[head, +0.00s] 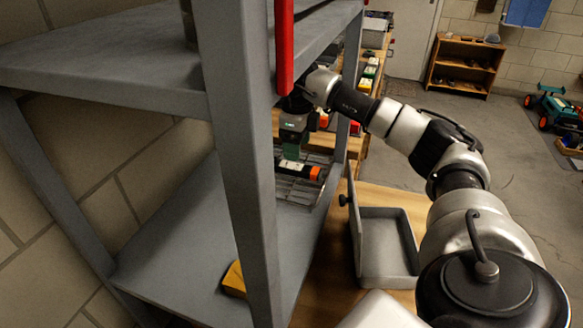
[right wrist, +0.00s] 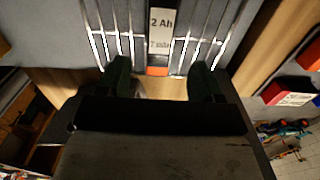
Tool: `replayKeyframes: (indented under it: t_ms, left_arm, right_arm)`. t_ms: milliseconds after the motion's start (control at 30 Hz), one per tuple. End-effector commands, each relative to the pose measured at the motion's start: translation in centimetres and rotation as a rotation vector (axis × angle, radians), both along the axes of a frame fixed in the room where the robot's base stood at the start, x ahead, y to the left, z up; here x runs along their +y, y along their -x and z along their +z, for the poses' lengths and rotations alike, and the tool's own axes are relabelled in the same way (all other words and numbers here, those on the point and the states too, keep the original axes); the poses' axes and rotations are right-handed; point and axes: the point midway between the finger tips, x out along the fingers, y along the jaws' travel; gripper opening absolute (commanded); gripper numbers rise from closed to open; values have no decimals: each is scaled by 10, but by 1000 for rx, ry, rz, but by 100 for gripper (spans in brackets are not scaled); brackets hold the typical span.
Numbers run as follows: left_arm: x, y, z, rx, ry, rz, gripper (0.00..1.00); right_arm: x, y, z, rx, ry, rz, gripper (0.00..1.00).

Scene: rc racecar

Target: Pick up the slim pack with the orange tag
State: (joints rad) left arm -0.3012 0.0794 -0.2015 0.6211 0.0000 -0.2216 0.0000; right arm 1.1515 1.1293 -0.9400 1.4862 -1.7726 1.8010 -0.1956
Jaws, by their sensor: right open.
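The slim pack (head: 303,170) is dark with an orange end and lies on a wire rack (head: 296,193) on the grey shelf unit. In the right wrist view the pack (right wrist: 160,32) shows a pale label reading "2 Ah" and an orange tag (right wrist: 157,71) at its near end. My right gripper (right wrist: 160,82) is open, its two dark fingers apart, left and right of the line of the pack, near the orange end. Nothing is between them that I can see as held. In the head view the right gripper (head: 291,145) is just above the pack, partly hidden. My left gripper is out of view.
A grey shelf post (head: 240,150) and a red upright bar (head: 284,45) stand close to my right arm. A grey open box (head: 388,262) sits on the wooden surface below. A yellow block (head: 234,279) lies on the lower shelf.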

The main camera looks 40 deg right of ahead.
Motion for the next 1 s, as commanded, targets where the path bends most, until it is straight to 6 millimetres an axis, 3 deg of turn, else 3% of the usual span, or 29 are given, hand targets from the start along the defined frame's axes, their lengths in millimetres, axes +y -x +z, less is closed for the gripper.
replayKeyframes:
  t_ms: [167, 500, 767, 1000]
  left_arm:
    - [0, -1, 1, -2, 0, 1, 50]
    - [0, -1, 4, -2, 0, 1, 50]
    - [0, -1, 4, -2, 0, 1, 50]
    - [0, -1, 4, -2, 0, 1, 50]
  right_arm:
    - [1, 0, -13, 0, -1, 2, 66]
    - [2, -2, -58, 0, -1, 4, 66]
    - [2, -2, -61, -1, -2, 4, 66]
    - [2, -2, -61, -1, -2, 4, 32]
